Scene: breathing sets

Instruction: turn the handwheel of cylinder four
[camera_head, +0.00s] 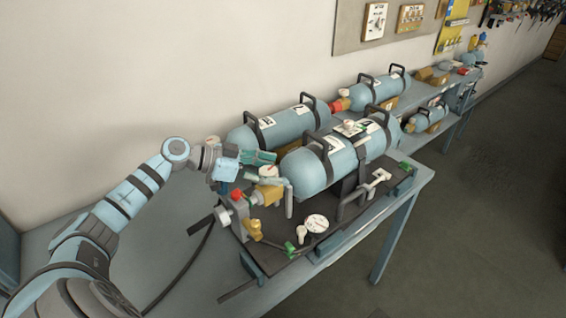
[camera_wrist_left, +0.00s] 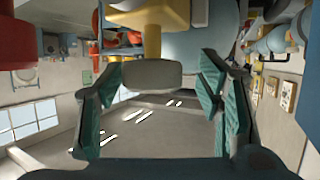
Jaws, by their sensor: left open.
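My left gripper (camera_head: 275,170) is open at the valve end of the large front blue cylinder (camera_head: 309,172). In the left wrist view, the handwheel (camera_wrist_left: 152,75) shows edge-on as a grey rounded block under the yellow valve body (camera_wrist_left: 153,38). The fingers of the left gripper (camera_wrist_left: 163,80) stand on either side of it, with gaps showing. The number on the cylinder's label is too small to read. My right gripper is not in view.
A red knob (camera_head: 236,195), a pressure gauge (camera_head: 317,223) and brass fittings crowd the dark base plate nearby. A second blue cylinder (camera_head: 272,130) lies behind, with more along the bench.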

